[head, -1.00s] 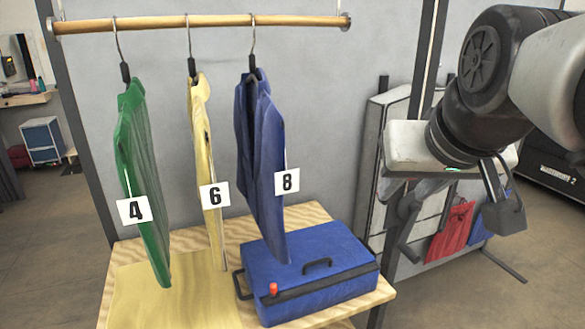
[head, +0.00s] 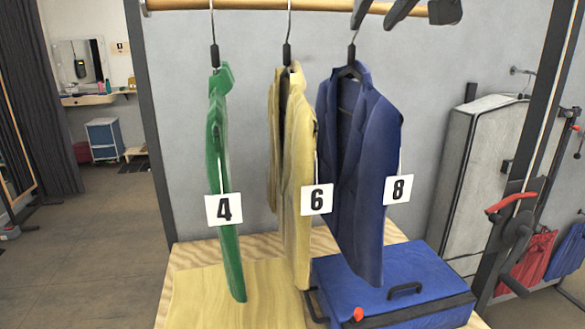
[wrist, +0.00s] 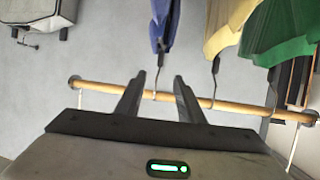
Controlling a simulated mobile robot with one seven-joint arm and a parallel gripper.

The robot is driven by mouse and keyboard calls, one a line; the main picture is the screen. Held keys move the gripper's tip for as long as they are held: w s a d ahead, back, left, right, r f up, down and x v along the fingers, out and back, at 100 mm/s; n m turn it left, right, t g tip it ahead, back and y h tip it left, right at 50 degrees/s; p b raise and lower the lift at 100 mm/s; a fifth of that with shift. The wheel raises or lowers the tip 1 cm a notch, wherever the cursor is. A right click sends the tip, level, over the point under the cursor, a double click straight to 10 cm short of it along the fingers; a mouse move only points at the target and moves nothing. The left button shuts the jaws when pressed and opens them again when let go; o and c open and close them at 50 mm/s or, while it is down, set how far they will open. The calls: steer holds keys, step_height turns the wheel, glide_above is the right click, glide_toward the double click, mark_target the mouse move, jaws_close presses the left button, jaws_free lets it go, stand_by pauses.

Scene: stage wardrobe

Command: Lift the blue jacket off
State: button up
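The blue jacket (head: 362,170) with tag 8 hangs from the wooden rail (head: 240,4) on a black hanger with a metal hook. In the wrist view, its lower-seen part (wrist: 160,22) shows at the top, with the hook (wrist: 157,80) over the rail. My gripper (head: 374,22) is at the top of the head view, by the rail just above this hanger. In the wrist view my gripper (wrist: 158,78) is open, its two fingers apart with the hook showing between them. Whether either finger touches the hook or rail I cannot tell.
A yellow jacket (head: 293,130) with tag 6 and a green garment (head: 221,150) with tag 4 hang to the left. A blue case (head: 410,275) lies on the wooden table below. A grey case (head: 470,170) stands at the right.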

mark_target(353, 50)
steer(key=x, duration=1)
steer(key=shift+w+f, duration=0.25)
steer(key=shift+w, duration=0.05)
steer(key=shift+r+p+x, duration=0.1)
steer(key=shift+p+x, duration=0.2)
steer(key=shift+x, duration=1.05)
steer(key=shift+r+p+x, duration=0.15)
steer(key=shift+p+x, duration=0.1)
steer(key=shift+x, duration=1.1)
steer(key=shift+w+a, duration=0.1)
steer(key=shift+a, duration=0.05)
steer(key=shift+c, duration=0.3)
jaws_close()
